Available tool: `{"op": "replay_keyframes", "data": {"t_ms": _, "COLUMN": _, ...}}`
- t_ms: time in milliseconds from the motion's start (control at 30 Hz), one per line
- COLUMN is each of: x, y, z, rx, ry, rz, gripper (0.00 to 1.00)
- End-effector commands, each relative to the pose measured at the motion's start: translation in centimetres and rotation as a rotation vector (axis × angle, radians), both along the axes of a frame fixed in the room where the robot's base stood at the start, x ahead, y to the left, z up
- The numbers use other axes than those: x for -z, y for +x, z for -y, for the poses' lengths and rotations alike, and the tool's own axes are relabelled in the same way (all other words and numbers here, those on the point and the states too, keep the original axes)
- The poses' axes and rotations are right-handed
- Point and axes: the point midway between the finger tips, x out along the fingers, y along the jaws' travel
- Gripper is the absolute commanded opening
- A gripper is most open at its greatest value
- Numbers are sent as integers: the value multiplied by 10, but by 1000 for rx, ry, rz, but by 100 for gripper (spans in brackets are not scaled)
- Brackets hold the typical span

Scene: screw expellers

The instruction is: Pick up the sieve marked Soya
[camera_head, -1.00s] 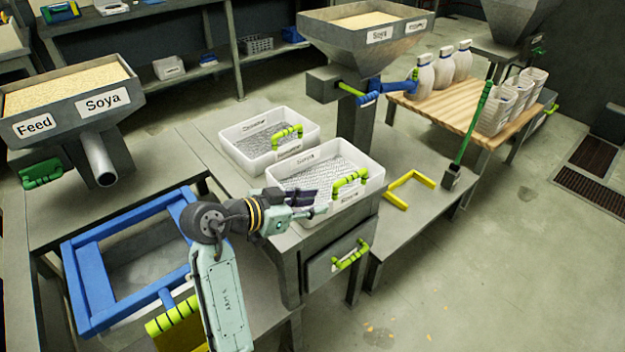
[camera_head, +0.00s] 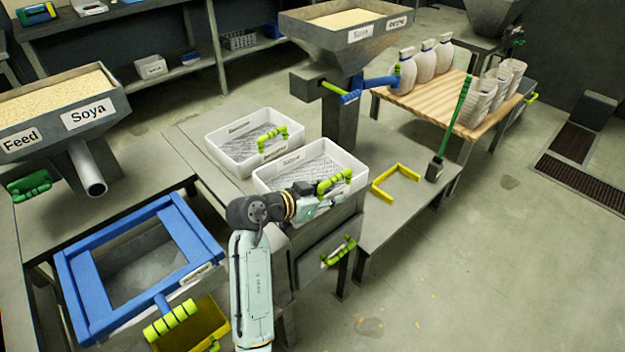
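Two white sieves with mesh floors and green handles stand on the grey bench. The nearer sieve (camera_head: 267,184) carries a label that appears to read Soya; its green handle (camera_head: 335,182) is at its right front. The farther sieve (camera_head: 214,150) has a longer label that I cannot read surely. My gripper (camera_head: 322,196) is at the front edge of the nearer sieve, just below its handle. Its fingers are small and partly hidden against the sieve, so I cannot tell if they touch the handle or how far apart they are.
A blue-framed box (camera_head: 82,285) is at the left front. A hopper (camera_head: 345,45) stands behind the sieves. A yellow bracket (camera_head: 384,194) and an upright green-handled lever (camera_head: 455,125) are on the bench at right. Bottles and white baskets stand on a wooden table (camera_head: 425,103).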

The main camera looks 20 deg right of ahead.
Motion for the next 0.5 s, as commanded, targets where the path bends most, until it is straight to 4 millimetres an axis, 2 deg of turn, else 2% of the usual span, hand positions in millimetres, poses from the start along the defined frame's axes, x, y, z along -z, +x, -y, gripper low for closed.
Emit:
{"op": "replay_keyframes", "data": {"t_ms": 100, "x": 0, "y": 0, "z": 0, "rx": 0, "ry": 0, "rz": 0, "gripper": 28}}
{"op": "replay_keyframes", "data": {"t_ms": 500, "x": 0, "y": 0, "z": 0, "rx": 0, "ry": 0, "rz": 0, "gripper": 1}}
